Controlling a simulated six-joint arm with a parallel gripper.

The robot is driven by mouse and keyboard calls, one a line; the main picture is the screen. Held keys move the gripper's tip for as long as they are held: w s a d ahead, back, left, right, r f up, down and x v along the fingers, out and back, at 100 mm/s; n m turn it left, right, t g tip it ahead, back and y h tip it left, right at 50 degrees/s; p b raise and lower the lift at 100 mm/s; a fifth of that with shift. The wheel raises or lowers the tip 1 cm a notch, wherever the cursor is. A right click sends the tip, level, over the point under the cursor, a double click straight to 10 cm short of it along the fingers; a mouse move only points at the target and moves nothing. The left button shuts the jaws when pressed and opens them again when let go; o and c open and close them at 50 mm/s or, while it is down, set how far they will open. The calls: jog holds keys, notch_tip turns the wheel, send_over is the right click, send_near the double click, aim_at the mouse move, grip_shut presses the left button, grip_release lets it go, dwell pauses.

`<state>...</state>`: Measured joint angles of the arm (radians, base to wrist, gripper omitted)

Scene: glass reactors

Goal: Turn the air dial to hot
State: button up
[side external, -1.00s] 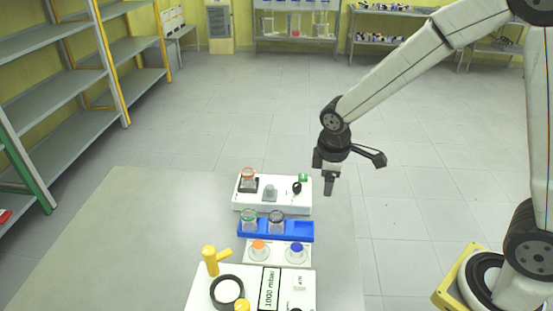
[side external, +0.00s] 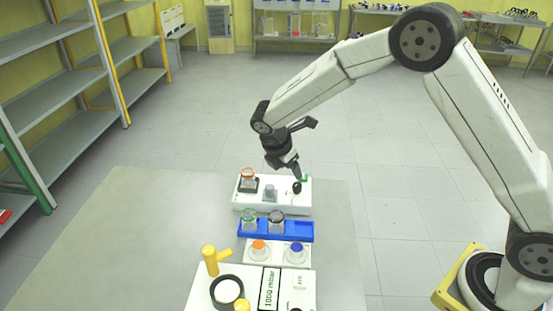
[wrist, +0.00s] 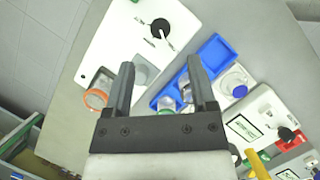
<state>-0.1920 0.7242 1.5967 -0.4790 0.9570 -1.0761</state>
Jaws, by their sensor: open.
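A black dial (side external: 297,187) with small lettering sits on the white box (side external: 240,204) at the back of the bench. In the wrist view the same dial (wrist: 160,27) shows a white pointer mark; the lettering around it is too small to read. My gripper (side external: 296,176) points down just above this dial. In the wrist view my gripper (wrist: 160,66) is open and empty, with the dial beyond its fingertips. A second black dial (wrist: 286,134) sits on the near white unit with a display (side external: 269,289). I cannot tell from the lettering which dial is the air dial.
An orange-rimmed glass vessel (side external: 247,178) and a grey block (side external: 270,192) stand on the back box. A blue rack (side external: 300,231) with glassware is in front, then orange-capped (side external: 259,247) and blue-capped (side external: 296,248) flasks. A yellow handle (side external: 209,262) stands front left. The bench's left side is clear.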

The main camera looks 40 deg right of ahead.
aim_at(297, 184)
jog(key=shift+x, duration=3.85)
grip_shut()
